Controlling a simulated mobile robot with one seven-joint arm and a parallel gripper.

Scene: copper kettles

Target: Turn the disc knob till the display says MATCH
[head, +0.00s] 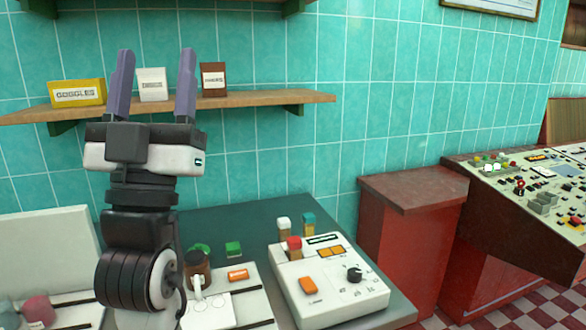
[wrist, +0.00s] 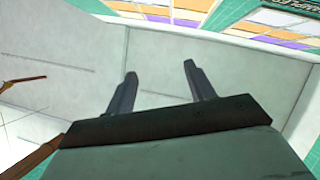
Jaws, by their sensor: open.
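A white control box (head: 335,289) stands on the dark green worktop at lower middle. A round black knob (head: 354,274) with small marks around it sits on its top face. A dark strip that may be the display (head: 322,239) lies at its back edge; I cannot read any word on it. My gripper (head: 157,54) points upward in front of the tiled wall, well above and left of the box. Its two fingers are apart with nothing between them. In the wrist view my gripper (wrist: 159,70) is also empty, facing pale ceiling-like surfaces.
The box carries orange buttons (head: 308,285) and upright posts with red, white and teal caps (head: 294,243). A wooden shelf (head: 270,99) with small boxes hangs behind my gripper. A red cabinet (head: 404,240) and a sloped console (head: 530,190) stand at right.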

